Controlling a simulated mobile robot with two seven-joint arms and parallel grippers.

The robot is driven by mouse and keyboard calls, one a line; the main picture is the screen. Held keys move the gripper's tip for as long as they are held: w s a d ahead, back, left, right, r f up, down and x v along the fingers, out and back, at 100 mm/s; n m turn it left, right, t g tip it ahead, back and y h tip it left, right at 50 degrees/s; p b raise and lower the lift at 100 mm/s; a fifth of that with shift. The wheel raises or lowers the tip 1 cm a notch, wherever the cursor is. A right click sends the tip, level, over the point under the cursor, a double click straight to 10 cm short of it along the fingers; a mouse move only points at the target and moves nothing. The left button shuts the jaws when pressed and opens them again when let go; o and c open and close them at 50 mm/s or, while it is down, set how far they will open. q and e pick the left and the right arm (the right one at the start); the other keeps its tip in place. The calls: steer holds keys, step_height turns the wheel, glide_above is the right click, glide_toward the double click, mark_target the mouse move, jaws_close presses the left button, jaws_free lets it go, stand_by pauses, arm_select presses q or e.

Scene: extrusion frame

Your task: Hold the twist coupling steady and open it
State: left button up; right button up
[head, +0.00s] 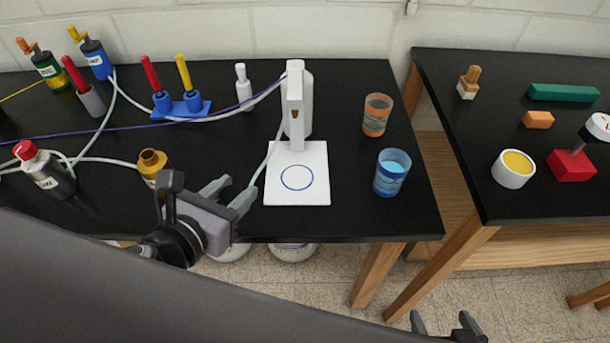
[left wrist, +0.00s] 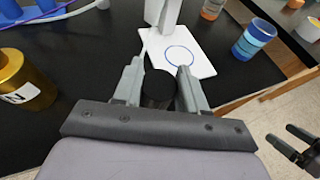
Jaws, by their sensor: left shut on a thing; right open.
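My left gripper (head: 238,189) is at the front edge of the left black table, left of a white board. In the left wrist view its fingers (left wrist: 160,76) are shut on a short black cylinder (left wrist: 158,89), which looks like the twist coupling. In the head view the coupling cannot be made out between the fingers. A white hose (head: 262,165) runs from behind the white stand down to this gripper. My right gripper (head: 444,324) is open and empty at the bottom edge of the head view, over the floor; it also shows in the left wrist view (left wrist: 300,145).
A white stand (head: 295,100) rises from the board (head: 313,170) with a blue ring. Orange (head: 376,116) and blue (head: 391,173) cups stand right of it. A gold bottle (head: 152,162) is close behind my left gripper. Hoses and bottles fill the left; a gap separates the tables.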

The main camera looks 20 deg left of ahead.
arm_select(q)
steer(key=s+d+f+m+h, duration=0.1)
steer(key=s+d+f+h, duration=0.1)
steer(key=s, duration=0.2)
steer(key=shift+g, duration=0.3)
steer(key=w+d+b, duration=0.1)
steer(key=w+b, duration=0.2)
steer(key=w+d+b, duration=0.1)
steer(key=w+b, duration=0.5)
steer(key=shift+w+d, duration=0.35)
steer(key=shift+d, duration=0.05)
glide_above(298, 177)
steer(key=s, duration=0.2)
steer(key=shift+w+a+r+p, duration=0.2)
steer(key=shift+w+r+p, duration=0.1)
steer(key=shift+p, duration=0.1)
steer(key=shift+w+d, duration=0.15)
steer(key=shift+w, duration=0.4)
step_height(298, 177, down, 3)
steer(key=shift+w+f+b, duration=0.15)
steer(key=shift+f+b, duration=0.05)
steer(key=shift+b, duration=0.25)
steer(key=shift+f, duration=0.15)
arm_select(e)
step_height(298, 177, down, 9)
steer(key=shift+d+r, duration=0.15)
steer(key=shift+d, duration=0.05)
